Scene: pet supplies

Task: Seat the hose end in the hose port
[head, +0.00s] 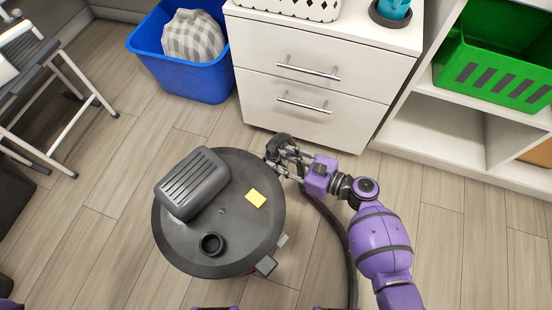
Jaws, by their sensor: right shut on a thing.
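A round dark grey canister vacuum (235,240) stands on the floor. The hose port (211,244) is a raised black ring on the near part of its lid, open and empty. My right gripper (280,153) is at the far right edge of the lid, shut on the dark hose end (278,141). The hose end is apart from the port. The black hose (335,222) runs from under the gripper down along the right of the vacuum. The gripper partly hides the hose end. My left gripper is out of view.
A ribbed grey housing (192,183) and a yellow note (256,198) are on the lid. A white drawer cabinet (310,95) stands behind, with a blue bin (200,86) beside it. A folding step stool (50,85) is at left. Floor left of the vacuum is clear.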

